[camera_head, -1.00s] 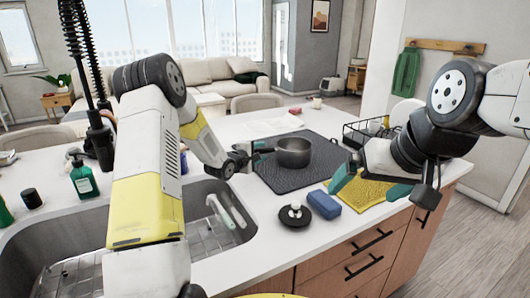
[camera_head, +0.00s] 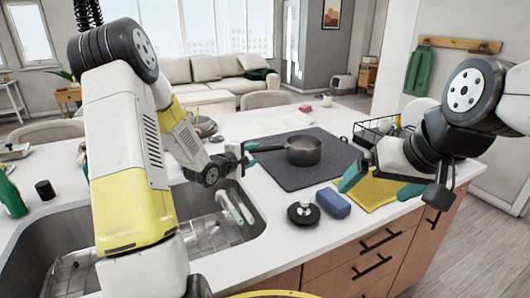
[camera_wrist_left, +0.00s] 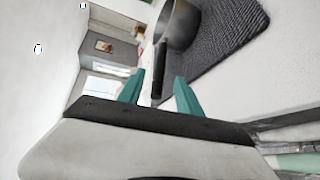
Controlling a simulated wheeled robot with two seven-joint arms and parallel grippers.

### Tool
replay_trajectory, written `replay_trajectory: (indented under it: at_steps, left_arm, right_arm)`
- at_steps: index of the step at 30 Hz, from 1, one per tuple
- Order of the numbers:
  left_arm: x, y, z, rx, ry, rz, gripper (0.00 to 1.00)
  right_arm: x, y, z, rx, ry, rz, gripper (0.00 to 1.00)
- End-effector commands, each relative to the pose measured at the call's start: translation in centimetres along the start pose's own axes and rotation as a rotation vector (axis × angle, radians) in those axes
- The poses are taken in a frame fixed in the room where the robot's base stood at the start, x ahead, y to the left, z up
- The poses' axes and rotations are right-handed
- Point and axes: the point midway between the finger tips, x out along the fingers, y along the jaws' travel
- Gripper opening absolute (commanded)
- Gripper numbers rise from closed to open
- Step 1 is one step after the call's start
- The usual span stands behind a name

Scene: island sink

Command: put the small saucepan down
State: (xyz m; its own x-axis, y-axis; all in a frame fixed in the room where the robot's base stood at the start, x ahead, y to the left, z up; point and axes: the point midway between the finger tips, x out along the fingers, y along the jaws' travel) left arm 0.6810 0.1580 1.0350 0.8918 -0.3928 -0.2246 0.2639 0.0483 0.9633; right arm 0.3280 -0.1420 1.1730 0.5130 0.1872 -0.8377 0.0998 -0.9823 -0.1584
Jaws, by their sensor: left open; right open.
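The small saucepan (camera_head: 304,151) is grey metal and stands upright on the dark ribbed mat (camera_head: 334,157) on the counter. Its dark handle points left, toward my left gripper (camera_head: 249,155). In the left wrist view the saucepan (camera_wrist_left: 180,24) is at the top, and its handle lies between the two teal fingers of my left gripper (camera_wrist_left: 158,92). The fingers are apart, with gaps beside the handle. My right gripper (camera_head: 378,184) is open and empty, over the yellow cloth (camera_head: 378,192) near the counter's right front.
A black lid (camera_head: 304,212) with a light knob and a blue sponge (camera_head: 333,203) lie in front of the mat. A wire dish rack (camera_head: 375,134) stands behind right.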

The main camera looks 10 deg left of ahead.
Motion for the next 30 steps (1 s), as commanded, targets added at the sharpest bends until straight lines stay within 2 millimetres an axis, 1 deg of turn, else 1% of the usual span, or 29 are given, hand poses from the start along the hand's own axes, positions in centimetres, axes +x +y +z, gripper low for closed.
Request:
replay_trajectory:
  at_steps: [4, 7, 8, 11, 14, 15, 17, 18, 20, 21, 23, 24, 26, 27, 30]
  left_arm:
    - [-0.9, 0.8, 0.1, 0.075, 0.023, -0.03, 0.42]
    - [-2.0, 2.2, 0.2, 0.215, 0.066, -0.096, 0.42]
    - [-2.5, 2.7, 0.3, 0.267, 0.081, -0.122, 0.42]
    - [-4.9, 4.4, 0.6, 0.448, 0.129, -0.224, 0.42]
    - [-7.8, 5.8, 1.3, 0.609, 0.156, -0.331, 0.42]
    - [-9.1, 6.3, 1.6, 0.667, 0.162, -0.372, 0.42]
    - [-11.2, 6.9, 2.4, 0.75, 0.16, -0.433, 0.42]
    - [-12.6, 7.2, 2.9, 0.8, 0.155, -0.472, 0.42]
    - [-14.9, 7.5, 3.8, 0.868, 0.138, -0.53, 0.42]
    - [-16.4, 7.6, 4.6, 0.913, 0.12, -0.565, 0.42]
    - [-18.8, 7.7, 5.8, 0.976, 0.085, -0.614, 0.42]
    - [-20.4, 7.6, 6.7, 1.014, 0.055, -0.643, 0.42]
    - [-22.8, 7.3, 8.2, 1.069, 0.0, -0.681, 0.42]
    - [-24.4, 7.1, 9.2, 1.104, -0.041, -0.701, 0.42]
    - [-28.1, 6.2, 11.8, 1.183, -0.154, -0.731, 0.42]
  right_arm:
    - [0.0, 0.0, 0.0, 0.0, 0.0, 0.0, 1.0]
    - [0.0, 0.0, 0.0, 0.0, 0.0, 0.0, 1.0]
    - [0.0, 0.0, 0.0, 0.0, 0.0, 0.0, 1.0]
    - [0.0, 0.0, 0.0, 0.0, 0.0, 0.0, 1.0]
    - [0.0, 0.0, 0.0, 0.0, 0.0, 0.0, 1.0]
    - [0.0, 0.0, 0.0, 0.0, 0.0, 0.0, 1.0]
    - [0.0, 0.0, 0.0, 0.0, 0.0, 0.0, 1.0]
    - [0.0, 0.0, 0.0, 0.0, 0.0, 0.0, 1.0]
    - [0.0, 0.0, 0.0, 0.0, 0.0, 0.0, 1.0]
    - [0.0, 0.0, 0.0, 0.0, 0.0, 0.0, 1.0]
    - [0.0, 0.0, 0.0, 0.0, 0.0, 0.0, 1.0]
    - [0.0, 0.0, 0.0, 0.0, 0.0, 0.0, 1.0]
    - [0.0, 0.0, 0.0, 0.0, 0.0, 0.0, 1.0]
    - [0.0, 0.0, 0.0, 0.0, 0.0, 0.0, 1.0]
    - [0.0, 0.0, 0.0, 0.0, 0.0, 0.0, 1.0]
